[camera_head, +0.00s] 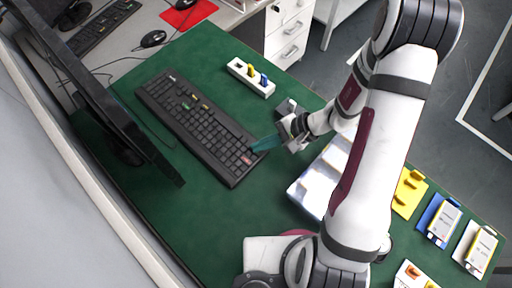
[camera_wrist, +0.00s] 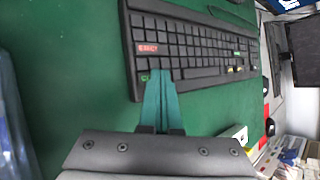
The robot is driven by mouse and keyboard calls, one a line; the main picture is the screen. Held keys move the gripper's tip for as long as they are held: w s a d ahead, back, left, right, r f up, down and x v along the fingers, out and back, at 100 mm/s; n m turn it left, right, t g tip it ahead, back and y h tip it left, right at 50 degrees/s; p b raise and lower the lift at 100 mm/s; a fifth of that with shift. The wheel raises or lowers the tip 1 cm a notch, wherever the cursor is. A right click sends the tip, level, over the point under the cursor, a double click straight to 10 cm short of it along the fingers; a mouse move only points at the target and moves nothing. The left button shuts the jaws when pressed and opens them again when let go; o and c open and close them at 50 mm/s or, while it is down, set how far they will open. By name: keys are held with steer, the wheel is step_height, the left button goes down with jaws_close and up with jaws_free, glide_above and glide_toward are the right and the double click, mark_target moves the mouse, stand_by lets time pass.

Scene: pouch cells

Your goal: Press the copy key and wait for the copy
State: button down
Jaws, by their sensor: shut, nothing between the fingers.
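A black keyboard (camera_head: 205,125) lies on the green mat, and it fills the upper middle of the wrist view (camera_wrist: 190,45). My gripper (camera_head: 254,149) is at the keyboard's near right end, its teal fingers shut together and empty. In the wrist view the fingertips (camera_wrist: 160,74) overlap the keys at that end. A red-lettered key (camera_wrist: 148,48) lies just beyond them. A key with green lettering (camera_wrist: 145,78) starting with "C" is beside the fingers and partly hidden by them. I cannot tell whether the tips touch or press a key.
A black monitor (camera_head: 112,110) stands left of the keyboard; its screen face is not readable. A white holder (camera_head: 250,78) with yellow and blue pieces sits behind. Yellow, blue and white stands (camera_head: 438,222) line the right. The green mat (camera_head: 215,215) is clear in front of the keyboard.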

steer(key=shift+r, duration=0.85)
steer(key=shift+r, duration=2.5)
